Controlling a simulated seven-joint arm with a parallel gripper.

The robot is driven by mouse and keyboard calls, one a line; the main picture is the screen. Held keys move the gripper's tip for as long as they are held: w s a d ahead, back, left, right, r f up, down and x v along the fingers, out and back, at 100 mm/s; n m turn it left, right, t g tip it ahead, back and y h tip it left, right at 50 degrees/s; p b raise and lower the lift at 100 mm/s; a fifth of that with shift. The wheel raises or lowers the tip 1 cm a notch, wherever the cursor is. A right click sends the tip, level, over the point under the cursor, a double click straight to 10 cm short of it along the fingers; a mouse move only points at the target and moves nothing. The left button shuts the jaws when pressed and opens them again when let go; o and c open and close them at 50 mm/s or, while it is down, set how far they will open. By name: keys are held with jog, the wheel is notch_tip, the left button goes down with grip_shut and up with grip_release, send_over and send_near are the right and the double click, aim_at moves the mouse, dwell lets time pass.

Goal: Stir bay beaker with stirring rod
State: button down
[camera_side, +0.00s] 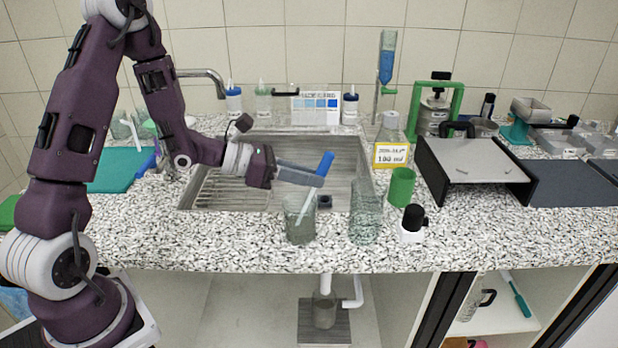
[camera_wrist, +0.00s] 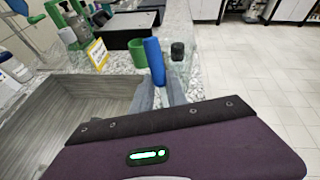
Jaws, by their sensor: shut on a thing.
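My gripper (camera_side: 318,174) is shut on the blue handle of the stirring rod (camera_side: 326,162), above the front edge of the sink. The rod leans, and its pale lower end reaches down into a clear glass beaker (camera_side: 299,229) on the speckled counter. In the wrist view the blue handle of the rod (camera_wrist: 154,60) stands between the tips of my grey fingers (camera_wrist: 160,92). The beaker is not clearly visible in that view. A second, taller clear glass vessel (camera_side: 366,222) stands to the right of the beaker. I see no label telling which is the bay beaker.
The sink (camera_side: 232,205) lies behind the beaker. A green cup (camera_side: 401,187), a black-capped bottle (camera_side: 412,224) and a bottle with a yellow label (camera_side: 391,154) stand to the right. The counter's front edge is close to the beaker.

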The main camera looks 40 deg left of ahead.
jog(key=shift+s+a, duration=0.15)
jog(key=shift+s, duration=0.1)
jog(key=shift+s, duration=0.25)
jog(key=shift+d, duration=0.2)
jog(key=shift+d, duration=0.2)
